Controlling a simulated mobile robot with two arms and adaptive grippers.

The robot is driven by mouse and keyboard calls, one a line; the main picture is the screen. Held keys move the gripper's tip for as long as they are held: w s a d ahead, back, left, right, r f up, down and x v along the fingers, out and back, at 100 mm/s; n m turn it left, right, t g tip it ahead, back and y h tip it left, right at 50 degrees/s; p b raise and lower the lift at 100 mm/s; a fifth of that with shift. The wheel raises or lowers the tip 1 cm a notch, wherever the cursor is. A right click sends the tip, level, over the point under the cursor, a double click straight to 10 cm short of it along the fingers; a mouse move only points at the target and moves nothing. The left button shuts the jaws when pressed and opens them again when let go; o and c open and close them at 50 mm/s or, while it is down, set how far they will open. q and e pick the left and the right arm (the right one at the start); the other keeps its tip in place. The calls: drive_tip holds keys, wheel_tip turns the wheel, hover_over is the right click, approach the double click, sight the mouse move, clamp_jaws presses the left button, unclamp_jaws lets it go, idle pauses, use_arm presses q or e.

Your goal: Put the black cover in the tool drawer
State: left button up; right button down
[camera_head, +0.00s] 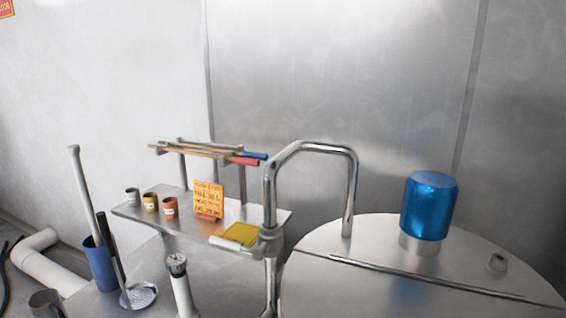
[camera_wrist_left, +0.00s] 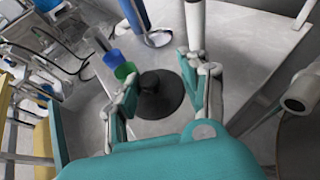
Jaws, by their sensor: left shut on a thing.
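The black cover (camera_wrist_left: 170,101), a round disc with a raised knob in its middle, is between the teal fingers of my left gripper (camera_wrist_left: 158,80) in the left wrist view. My left gripper is shut on it, with one finger on each side; the exact contact is hard to see. Neither gripper shows in the head view. I cannot make out the tool drawer in either view. My right gripper is not in view.
In the head view, a metal counter holds a blue cup (camera_head: 100,265) with long tools, a small shelf (camera_head: 150,218) with several little cups, and a bent steel pipe (camera_head: 310,147). A blue canister (camera_head: 428,207) stands on a round metal lid. A green cup (camera_wrist_left: 124,71) is near my left gripper.

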use_arm(q)
drive_tip(key=shift+m+t+h, duration=0.6)
drive_tip(key=shift+m+h, duration=0.1)
drive_tip(key=shift+m, duration=0.1)
drive_tip(key=v, duration=0.3)
drive_tip(key=f+v, duration=0.1)
drive_tip(key=shift+s+d+r, duration=0.15)
drive_tip(key=shift+s+d, duration=0.2)
drive_tip(key=shift+d, duration=0.15)
